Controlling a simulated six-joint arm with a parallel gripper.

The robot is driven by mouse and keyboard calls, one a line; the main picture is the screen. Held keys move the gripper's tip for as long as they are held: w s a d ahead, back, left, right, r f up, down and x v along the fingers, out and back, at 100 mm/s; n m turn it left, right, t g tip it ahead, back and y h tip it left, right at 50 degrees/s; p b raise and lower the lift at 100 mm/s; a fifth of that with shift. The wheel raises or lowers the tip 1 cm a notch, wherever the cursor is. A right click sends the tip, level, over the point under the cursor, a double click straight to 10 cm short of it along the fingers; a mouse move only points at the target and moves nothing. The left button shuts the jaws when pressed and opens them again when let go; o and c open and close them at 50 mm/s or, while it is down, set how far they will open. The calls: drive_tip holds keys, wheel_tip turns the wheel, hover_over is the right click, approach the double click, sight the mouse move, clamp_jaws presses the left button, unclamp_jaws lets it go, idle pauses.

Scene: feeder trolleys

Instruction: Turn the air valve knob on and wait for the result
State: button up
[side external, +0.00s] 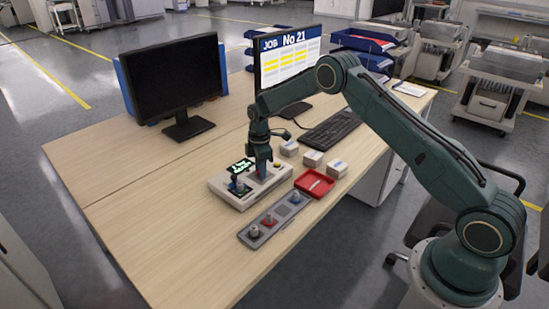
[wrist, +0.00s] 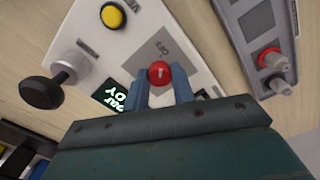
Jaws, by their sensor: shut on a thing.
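A white control box (side external: 222,191) stands on the wooden desk. In the wrist view, a red round knob (wrist: 160,71) with a pale mark sits on its grey plate (wrist: 165,47), which bears the word OFF. My gripper (side external: 261,173) is over the box, pointing down. In the wrist view, the blue fingers of my gripper (wrist: 165,88) are shut on the red knob, one on each side. A small dark display (wrist: 108,97) with light green text is lit beside it; I cannot read it fully. The fingers hide much of the knob in the side view.
The box also has a yellow button (wrist: 113,16) and a black-topped knob (wrist: 42,92). A grey strip (side external: 262,225) with several knobs lies in front. A red tray (side external: 316,181), small white boxes (side external: 337,168), a keyboard (side external: 328,130) and two monitors are near. The desk's left part is clear.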

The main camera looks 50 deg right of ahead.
drive_tip(key=m, duration=1.3)
drive_tip(key=shift+m, duration=2.1)
drive_tip(key=o, duration=1)
